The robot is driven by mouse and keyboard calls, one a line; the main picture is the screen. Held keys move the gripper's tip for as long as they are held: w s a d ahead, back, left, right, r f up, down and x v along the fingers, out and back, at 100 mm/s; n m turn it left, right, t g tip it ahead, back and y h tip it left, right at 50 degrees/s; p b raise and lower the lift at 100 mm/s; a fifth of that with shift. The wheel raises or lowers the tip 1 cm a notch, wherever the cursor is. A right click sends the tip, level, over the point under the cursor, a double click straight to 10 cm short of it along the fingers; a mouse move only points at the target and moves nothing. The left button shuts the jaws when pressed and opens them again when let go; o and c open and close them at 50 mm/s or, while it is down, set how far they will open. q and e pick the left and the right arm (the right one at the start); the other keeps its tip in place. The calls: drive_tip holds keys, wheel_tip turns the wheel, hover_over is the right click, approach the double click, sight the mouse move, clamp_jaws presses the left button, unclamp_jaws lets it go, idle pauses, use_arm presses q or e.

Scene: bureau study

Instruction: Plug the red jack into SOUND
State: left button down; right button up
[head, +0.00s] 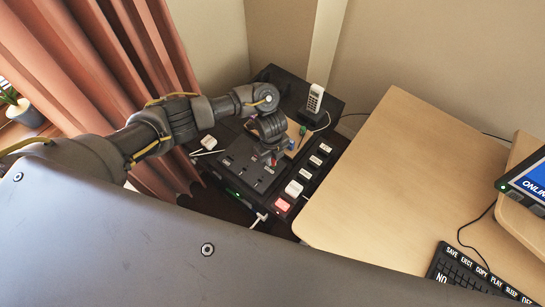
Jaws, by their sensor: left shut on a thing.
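My left gripper (273,152) points down over a dark panel (238,158) on the black cabinet. It is shut on a small red thing, which looks like the red jack (273,161), just above or at the panel surface. I cannot tell whether the jack touches a socket. The panel has several dark sockets, and the gripper hides part of it. Their lettering is too small to read, so I cannot pick out SOUND. My right gripper is not in view.
A row of white-labelled keys (315,160) and a lit red button (282,204) line the cabinet's right side. A cordless phone (315,98) stands behind. A wooden desk (400,170) stands right; a pink curtain (110,60) hangs left.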

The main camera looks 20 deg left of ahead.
use_arm(q)
drive_tip(key=shift+f, duration=0.1)
drive_tip(key=c, duration=1.3)
unclamp_jaws()
drive_tip(key=shift+o, duration=0.2)
wheel_tip(320, 180, up, 11)
drive_tip(key=p, duration=0.4)
drive_tip(key=shift+f, duration=0.1)
